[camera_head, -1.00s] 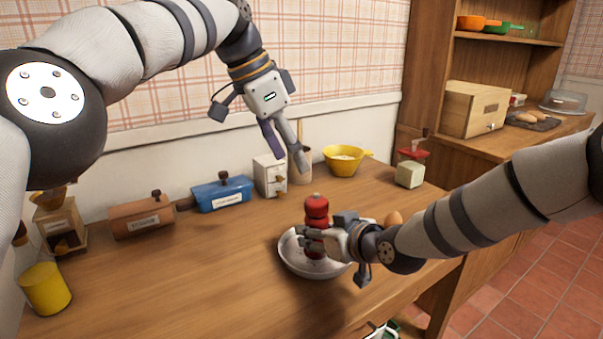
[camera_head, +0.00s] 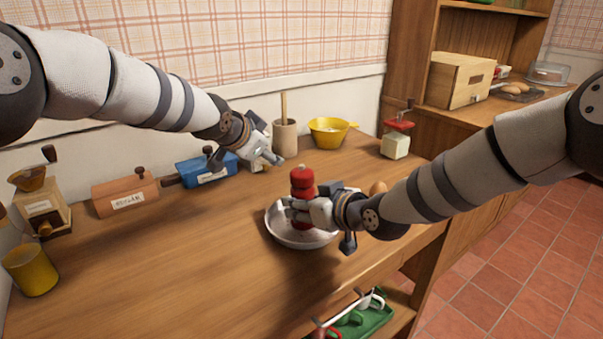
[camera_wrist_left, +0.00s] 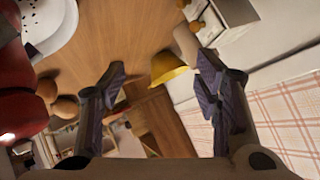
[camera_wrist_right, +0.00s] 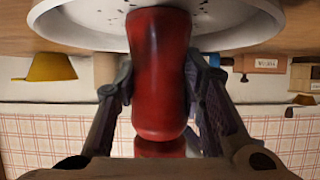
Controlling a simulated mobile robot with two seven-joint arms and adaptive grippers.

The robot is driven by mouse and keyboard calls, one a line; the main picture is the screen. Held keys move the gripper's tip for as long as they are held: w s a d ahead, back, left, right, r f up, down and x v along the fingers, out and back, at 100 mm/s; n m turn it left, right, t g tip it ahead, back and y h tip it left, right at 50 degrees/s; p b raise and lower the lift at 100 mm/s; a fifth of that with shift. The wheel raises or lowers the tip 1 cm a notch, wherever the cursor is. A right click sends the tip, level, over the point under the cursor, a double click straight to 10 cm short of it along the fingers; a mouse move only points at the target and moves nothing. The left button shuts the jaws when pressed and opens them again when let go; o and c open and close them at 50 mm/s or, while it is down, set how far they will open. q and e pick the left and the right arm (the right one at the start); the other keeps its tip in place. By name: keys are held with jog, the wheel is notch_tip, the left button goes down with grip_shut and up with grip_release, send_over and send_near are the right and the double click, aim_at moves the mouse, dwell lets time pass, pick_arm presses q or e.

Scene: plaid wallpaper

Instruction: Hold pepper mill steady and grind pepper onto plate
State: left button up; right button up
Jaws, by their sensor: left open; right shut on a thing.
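The red pepper mill (camera_head: 302,182) stands upright over the white plate (camera_head: 273,236). My right gripper (camera_head: 291,208) is shut around the mill's lower body. In the right wrist view the mill (camera_wrist_right: 158,75) sits between both fingers, and dark specks show on the plate (camera_wrist_right: 70,22). Whether the mill's foot touches the plate is hidden. My left gripper (camera_head: 274,160) is open and empty, above the table behind and left of the mill. In the left wrist view the mill (camera_wrist_left: 18,80) and plate (camera_wrist_left: 55,25) show at the left edge, outside the open fingers (camera_wrist_left: 162,70).
Behind stand a blue box (camera_head: 205,171), a crock (camera_head: 285,138) and a yellow bowl (camera_head: 330,131). A brown box (camera_head: 125,196), a grinder (camera_head: 42,210) and a yellow cup (camera_head: 30,270) are at left. Eggs (camera_head: 378,187) lie right of the plate. The table's front left is clear.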

pick_arm(q)
jog(key=s+a+f+t+h, duration=0.1)
jog(key=s+f+t+h, duration=0.2)
jog(key=s+h, duration=0.15)
jog(key=n+h, duration=0.2)
jog(key=h, duration=0.2)
send_near(294, 177)
jog(key=shift+t, duration=0.3)
jog(key=x, duration=1.2)
jog(key=shift+d+f, duration=0.25)
jog(key=c, duration=1.1)
